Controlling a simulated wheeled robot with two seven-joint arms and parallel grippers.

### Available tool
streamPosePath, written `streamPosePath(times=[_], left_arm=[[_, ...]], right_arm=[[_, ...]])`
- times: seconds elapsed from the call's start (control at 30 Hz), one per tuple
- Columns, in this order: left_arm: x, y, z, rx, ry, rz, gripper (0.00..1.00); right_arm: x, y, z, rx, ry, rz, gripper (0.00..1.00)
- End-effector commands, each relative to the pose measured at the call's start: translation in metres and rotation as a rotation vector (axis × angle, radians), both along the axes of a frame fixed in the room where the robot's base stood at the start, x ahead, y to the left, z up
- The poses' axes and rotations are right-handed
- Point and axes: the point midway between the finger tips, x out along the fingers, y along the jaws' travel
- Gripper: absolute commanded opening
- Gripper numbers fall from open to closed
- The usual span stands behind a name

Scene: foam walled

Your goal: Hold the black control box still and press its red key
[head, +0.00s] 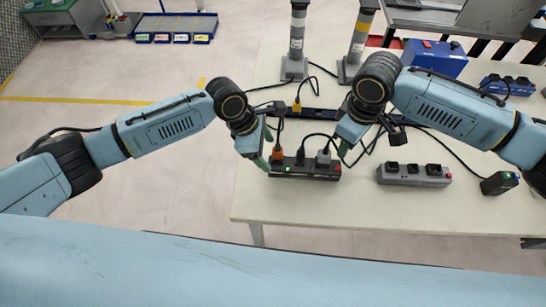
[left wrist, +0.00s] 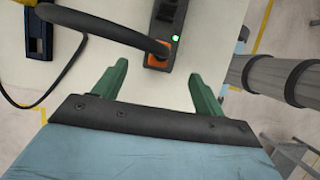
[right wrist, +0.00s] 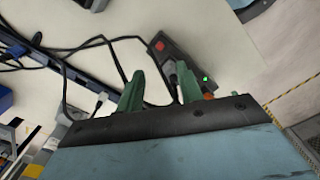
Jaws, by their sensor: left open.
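The black control box (head: 305,171) lies near the table's front edge, with orange, black and grey plugs in its top. Its red key (right wrist: 158,46) shows at one end in the right wrist view, and a green light is at the other end. My left gripper (head: 266,150) is open at the box's left end; in the left wrist view the box (left wrist: 158,62) lies ahead, between the directions of the fingers. My right gripper (right wrist: 160,68) is open above the box's right part. A grey plug shows between its fingers, and its fingertips are mostly hidden in the head view.
A grey socket strip (head: 414,175) with a red button lies to the right, with a small black box (head: 500,182) beyond it. Cables run behind the control box. Two striped posts (head: 297,40) and a blue case (head: 435,58) stand farther back. The front left table is clear.

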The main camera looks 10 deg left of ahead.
Motion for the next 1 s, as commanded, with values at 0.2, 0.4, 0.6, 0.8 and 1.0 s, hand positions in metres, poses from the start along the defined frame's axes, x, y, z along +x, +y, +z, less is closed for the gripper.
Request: streamPosePath(times=[0.2,0.4,0.6,0.8,1.0], left_arm=[[0.0,-0.015,-0.035,0.001,0.002,-0.001,0.71],[0.001,-0.021,-0.051,0.001,0.001,0.001,0.71],[0.001,-0.022,-0.054,0.0,0.0,0.0,0.71],[0.001,-0.022,-0.054,0.0,0.0,0.0,0.63],[0.001,-0.022,-0.053,0.0,0.0,0.0,0.37]], right_arm=[[0.0,0.0,0.0,0.0,0.0,0.0,0.36],[0.0,0.0,0.0,0.0,0.0,0.0,0.36],[0.0,0.0,0.0,0.0,0.0,0.0,0.36],[0.0,0.0,0.0,0.0,0.0,0.0,0.36],[0.0,0.0,0.0,0.0,0.0,0.0,0.36]])
